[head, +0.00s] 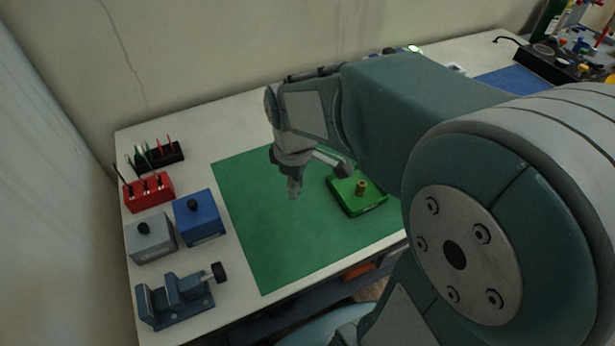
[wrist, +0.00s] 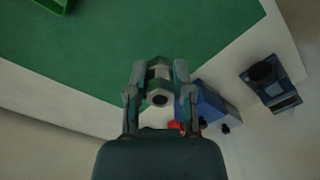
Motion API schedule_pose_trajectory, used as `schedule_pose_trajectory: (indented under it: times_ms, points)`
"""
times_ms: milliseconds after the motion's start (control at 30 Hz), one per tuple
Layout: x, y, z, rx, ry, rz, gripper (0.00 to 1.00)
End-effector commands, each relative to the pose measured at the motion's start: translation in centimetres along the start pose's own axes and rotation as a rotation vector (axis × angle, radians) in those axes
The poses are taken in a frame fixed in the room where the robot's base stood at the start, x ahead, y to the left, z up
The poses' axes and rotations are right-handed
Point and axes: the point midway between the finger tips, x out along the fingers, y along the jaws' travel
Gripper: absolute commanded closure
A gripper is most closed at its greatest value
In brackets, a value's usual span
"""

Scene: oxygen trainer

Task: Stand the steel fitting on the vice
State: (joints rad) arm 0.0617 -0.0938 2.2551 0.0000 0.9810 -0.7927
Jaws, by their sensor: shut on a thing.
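My gripper (head: 294,187) hangs over the green mat, left of the green block. In the wrist view my gripper (wrist: 158,72) is shut on the steel fitting (wrist: 159,84), a short grey cylinder with a dark hole in its end. The fitting sits between the two fingers; in the head view I cannot make it out clearly from the fingers. The blue-grey vice (head: 176,300) stands at the table's near left corner, well apart from my gripper. It also shows in the wrist view (wrist: 274,90), to the right.
A blue box (head: 199,218) and a grey box (head: 150,238), each with a black knob, stand behind the vice. A red holder (head: 148,190) is beyond them.

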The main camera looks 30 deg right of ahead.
Motion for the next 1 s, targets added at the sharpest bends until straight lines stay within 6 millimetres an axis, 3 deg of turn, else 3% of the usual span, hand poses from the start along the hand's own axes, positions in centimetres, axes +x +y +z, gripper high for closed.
schedule_pose_trajectory:
  times_ms: [100, 500, 1000]
  points:
    - [0.0, -1.6, -2.5, -0.133, 0.000, 0.000, 1.00]
    - [0.1, -8.1, -9.2, -0.550, 0.000, 0.000, 1.00]
    - [0.4, -18.9, -14.9, -1.070, 0.001, 0.000, 1.00]
